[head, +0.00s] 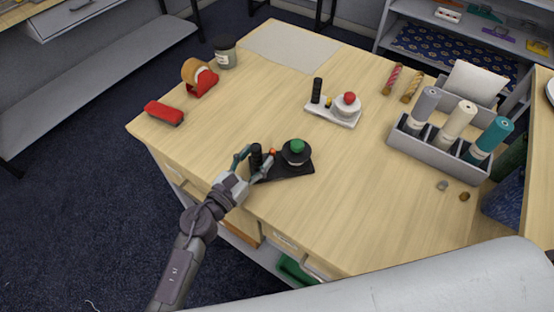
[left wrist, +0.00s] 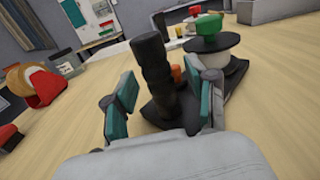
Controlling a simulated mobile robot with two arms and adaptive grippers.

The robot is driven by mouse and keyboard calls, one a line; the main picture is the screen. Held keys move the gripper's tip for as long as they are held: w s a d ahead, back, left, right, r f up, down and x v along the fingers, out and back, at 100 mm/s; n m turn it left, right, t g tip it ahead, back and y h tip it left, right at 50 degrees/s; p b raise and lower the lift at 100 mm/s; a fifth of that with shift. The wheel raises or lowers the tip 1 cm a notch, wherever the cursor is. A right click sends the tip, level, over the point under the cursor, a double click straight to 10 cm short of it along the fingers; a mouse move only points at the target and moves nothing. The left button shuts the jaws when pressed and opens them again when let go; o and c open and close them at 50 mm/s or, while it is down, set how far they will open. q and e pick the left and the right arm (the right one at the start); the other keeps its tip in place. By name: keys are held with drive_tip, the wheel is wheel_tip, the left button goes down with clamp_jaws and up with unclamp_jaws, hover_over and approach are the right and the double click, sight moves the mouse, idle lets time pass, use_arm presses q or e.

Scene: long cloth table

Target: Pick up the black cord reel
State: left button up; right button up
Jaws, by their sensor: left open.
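The black cord reel (head: 297,154) lies flat near the table's front edge. It has a dark base, an upright ribbed black grip, a round spool with a green knob, and a small orange part. My left gripper (head: 252,163) is open at the grip, one finger on each side. In the left wrist view, the reel's grip (left wrist: 153,75) stands between the teal finger pads of my left gripper (left wrist: 160,95), with the spool and green knob behind to the right. Contact cannot be told. My right gripper is not in view.
A similar white reel with a red knob (head: 347,106) stands farther back. A red tape dispenser (head: 204,83), a red stapler-like thing (head: 164,112) and a dark jar (head: 225,54) are at left. A grey rack (head: 438,155) holds rolls at right. The table's middle is clear.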

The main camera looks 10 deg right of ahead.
use_arm(q)
drive_tip(key=shift+w+d, duration=0.3)
drive_tip(key=shift+c, duration=0.3)
drive_tip(key=c, duration=0.6)
clamp_jaws()
